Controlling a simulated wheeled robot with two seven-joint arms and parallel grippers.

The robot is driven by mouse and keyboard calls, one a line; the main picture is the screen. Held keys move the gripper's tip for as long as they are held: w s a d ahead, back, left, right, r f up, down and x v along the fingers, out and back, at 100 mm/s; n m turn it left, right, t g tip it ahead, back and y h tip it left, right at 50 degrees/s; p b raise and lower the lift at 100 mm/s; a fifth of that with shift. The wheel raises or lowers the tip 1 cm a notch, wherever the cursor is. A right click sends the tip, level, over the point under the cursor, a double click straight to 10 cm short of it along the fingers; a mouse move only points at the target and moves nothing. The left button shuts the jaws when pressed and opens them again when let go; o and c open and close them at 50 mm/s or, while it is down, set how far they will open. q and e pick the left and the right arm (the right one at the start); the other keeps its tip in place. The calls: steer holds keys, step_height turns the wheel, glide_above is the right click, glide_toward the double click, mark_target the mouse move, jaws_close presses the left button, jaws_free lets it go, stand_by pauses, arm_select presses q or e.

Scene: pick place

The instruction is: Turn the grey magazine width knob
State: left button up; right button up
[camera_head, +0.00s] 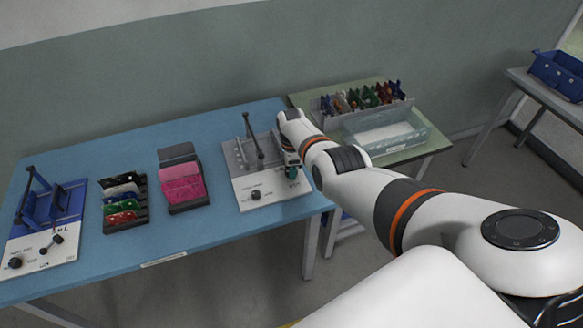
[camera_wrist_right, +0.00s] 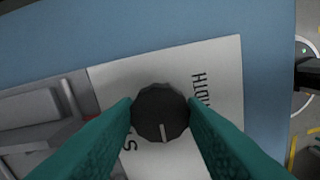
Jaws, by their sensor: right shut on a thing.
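The grey magazine (camera_head: 236,158) stands at the right end of the blue table, with a white front panel (camera_head: 263,203). My right gripper (camera_head: 291,172) reaches down over the panel's right side. In the right wrist view its teal fingers (camera_wrist_right: 160,115) are shut on a dark round knob (camera_wrist_right: 158,100), one on each side. The knob's pale pointer line faces the bottom of that view. Part of a printed label, "DTH", shows beside it. In the head view my gripper hides this knob. Another black knob (camera_head: 256,195) is free on the panel. My left gripper is out of view.
A blue magazine (camera_head: 60,207) stands at the table's left end. A black rack of coloured pieces (camera_head: 142,216) and a dark holder with pink pieces (camera_head: 203,201) stand between the magazines. A clear bin (camera_head: 415,126) stands on the table behind my right arm.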

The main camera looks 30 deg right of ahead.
steer(key=o, duration=1)
steer(key=shift+r, duration=0.1)
step_height(320, 180, up, 6)
steer(key=p, duration=0.3)
steer(key=shift+p, duration=0.3)
steer(key=shift+r, duration=3)
steer(key=shift+f, duration=0.1)
